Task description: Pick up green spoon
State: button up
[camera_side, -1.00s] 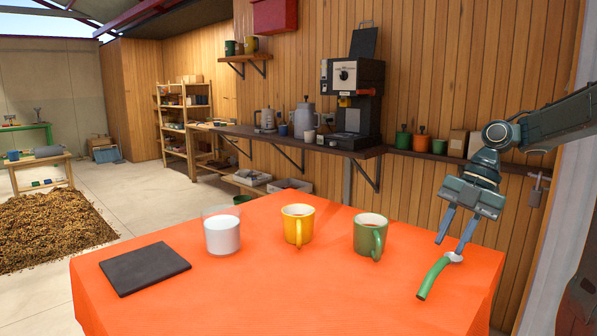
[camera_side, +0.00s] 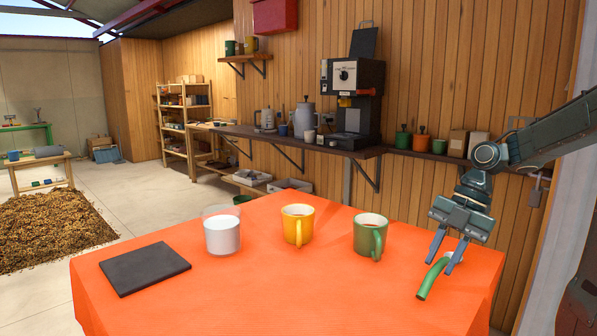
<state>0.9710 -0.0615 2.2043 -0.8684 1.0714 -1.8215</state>
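The green spoon (camera_side: 427,286) lies on the orange-covered table near its right edge, handle end toward the camera. Its bowl end is mostly hidden behind my gripper's right finger. My gripper (camera_side: 440,266) points down over the spoon, with its two fingers apart. The fingers appear to straddle the upper part of the handle, close to the table. I cannot tell whether they touch it.
A green mug (camera_side: 368,238), a yellow mug (camera_side: 297,226) and a glass of white liquid (camera_side: 222,237) stand to the left of the spoon. A dark slab (camera_side: 145,270) lies at the far left. The front middle of the orange tablecloth (camera_side: 290,300) is clear.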

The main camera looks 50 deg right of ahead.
jog(key=shift+x, duration=1.5)
grip_shut()
